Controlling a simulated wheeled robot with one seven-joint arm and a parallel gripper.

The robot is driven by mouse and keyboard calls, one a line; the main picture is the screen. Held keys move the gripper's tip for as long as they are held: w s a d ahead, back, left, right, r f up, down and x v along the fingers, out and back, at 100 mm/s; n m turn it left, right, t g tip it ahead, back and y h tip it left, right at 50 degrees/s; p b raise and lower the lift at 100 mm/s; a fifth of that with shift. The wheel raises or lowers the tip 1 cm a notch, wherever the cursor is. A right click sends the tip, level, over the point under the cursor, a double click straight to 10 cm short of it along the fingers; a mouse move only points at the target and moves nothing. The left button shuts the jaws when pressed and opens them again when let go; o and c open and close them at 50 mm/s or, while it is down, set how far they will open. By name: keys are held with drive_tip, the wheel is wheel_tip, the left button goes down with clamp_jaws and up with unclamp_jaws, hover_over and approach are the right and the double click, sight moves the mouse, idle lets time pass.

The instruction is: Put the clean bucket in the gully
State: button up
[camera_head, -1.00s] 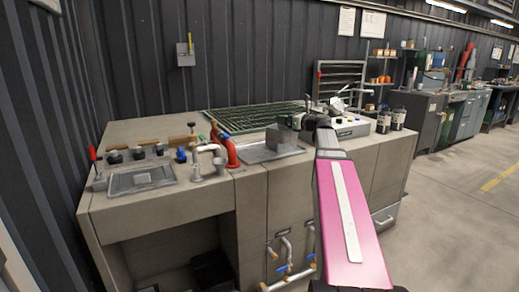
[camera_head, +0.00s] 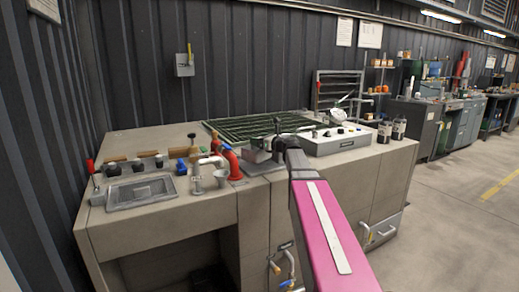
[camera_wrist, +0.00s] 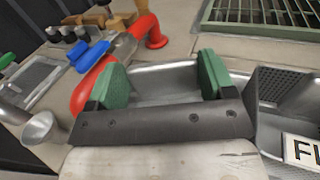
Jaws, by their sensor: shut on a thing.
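In the head view the grey vessel (camera_head: 258,155) is low over a flat metal plate or tray. I cannot tell whether it touches it. The gripper body hides the vessel's near side. Right of the pads is a metal trough with a perforated part (camera_wrist: 272,86), possibly the gully; a label starting "FL" is below it.
A green grating (camera_head: 240,128) lies behind.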

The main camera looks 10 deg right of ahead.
sight(257, 148)
drive_tip(key=shift+f, duration=2.05)
drive_tip(key=o, duration=1.3)
drive_tip(key=shift+f, duration=0.1)
